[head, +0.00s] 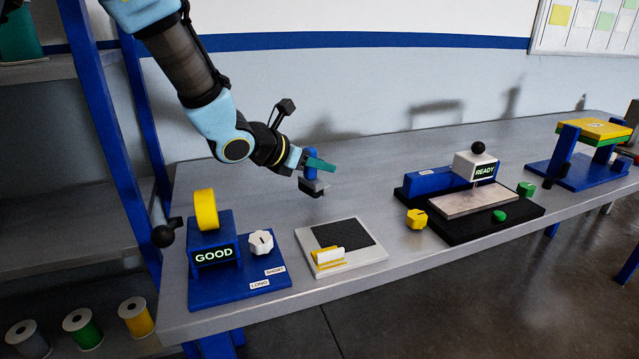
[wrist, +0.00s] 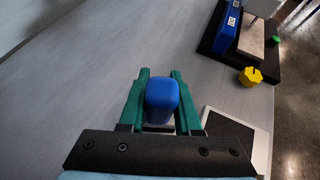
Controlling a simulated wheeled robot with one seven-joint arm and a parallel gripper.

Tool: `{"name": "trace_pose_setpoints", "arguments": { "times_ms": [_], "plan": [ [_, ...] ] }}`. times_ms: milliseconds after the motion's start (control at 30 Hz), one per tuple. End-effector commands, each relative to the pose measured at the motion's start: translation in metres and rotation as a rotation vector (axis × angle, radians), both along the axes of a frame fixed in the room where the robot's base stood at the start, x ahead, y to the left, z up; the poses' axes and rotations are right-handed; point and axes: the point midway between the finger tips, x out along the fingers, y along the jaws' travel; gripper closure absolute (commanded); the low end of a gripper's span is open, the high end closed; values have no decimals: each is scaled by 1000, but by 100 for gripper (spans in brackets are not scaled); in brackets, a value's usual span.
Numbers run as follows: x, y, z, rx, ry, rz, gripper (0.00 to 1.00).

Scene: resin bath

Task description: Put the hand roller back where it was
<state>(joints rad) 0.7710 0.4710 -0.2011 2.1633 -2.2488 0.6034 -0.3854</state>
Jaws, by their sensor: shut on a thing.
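The hand roller has a blue upright handle (head: 309,168) and a dark grey lower part (head: 314,187). My gripper (head: 318,163) is shut on the handle and holds the roller roughly upright, seemingly above the bench. In the wrist view the blue handle top (wrist: 162,94) sits between my green fingers (wrist: 161,76); the roller's lower part is hidden there. In the head view, a light plate with a black textured pad (head: 358,234) lies in front and to the right of the roller. A yellow and white piece (head: 328,258) sits on the plate's front left.
A blue stand with a yellow ring (head: 206,210) and a "GOOD" display is at front left. A black-based press marked "READY" (head: 485,171) is to the right, with a yellow knob (head: 416,219). A blue and yellow stand (head: 594,130) is far right. The grey bench (head: 390,165) is clear behind the plate.

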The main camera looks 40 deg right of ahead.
Motion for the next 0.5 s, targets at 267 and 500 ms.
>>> {"name": "trace_pose_setpoints", "arguments": {
  "times_ms": [267, 500],
  "plan": [
    [0, 0, -34, 1, 1, 0, 100],
    [0, 0, -38, -1, -1, 0, 100]
  ]
}}
